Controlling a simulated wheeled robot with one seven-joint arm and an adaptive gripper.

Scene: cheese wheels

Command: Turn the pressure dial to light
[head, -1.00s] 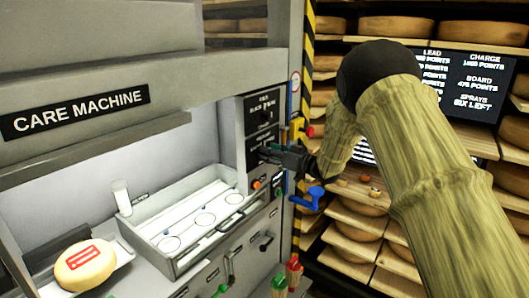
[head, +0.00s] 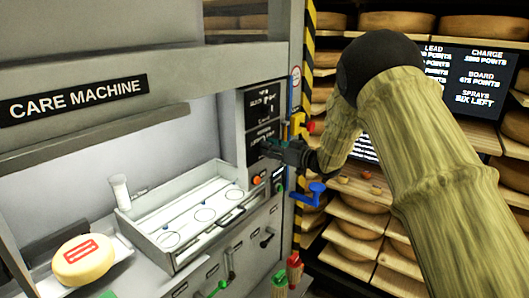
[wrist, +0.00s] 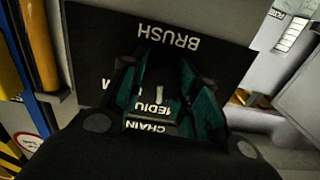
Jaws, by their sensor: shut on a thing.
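The care machine's black control panel (head: 262,103) is at the right side of its bay in the head view. My gripper (head: 272,150) is at the lower part of this panel. In the wrist view, my gripper (wrist: 165,100) has its dark green fingers on either side of a small dial (wrist: 158,92) with a pale pointer mark, and is shut on it. Upside-down lettering around it reads "BRUSH", part of "MEDIUM" and "CHAIN". The fingers hide most of the dial and other lettering, so its exact setting is unclear.
An orange button (head: 257,181) is below the panel, and a blue crank (head: 310,193) is to its right. A white tray (head: 180,255) with round marks and a cheese wheel (head: 84,260) are at left. Cheese shelves (head: 365,225) stand behind my arm.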

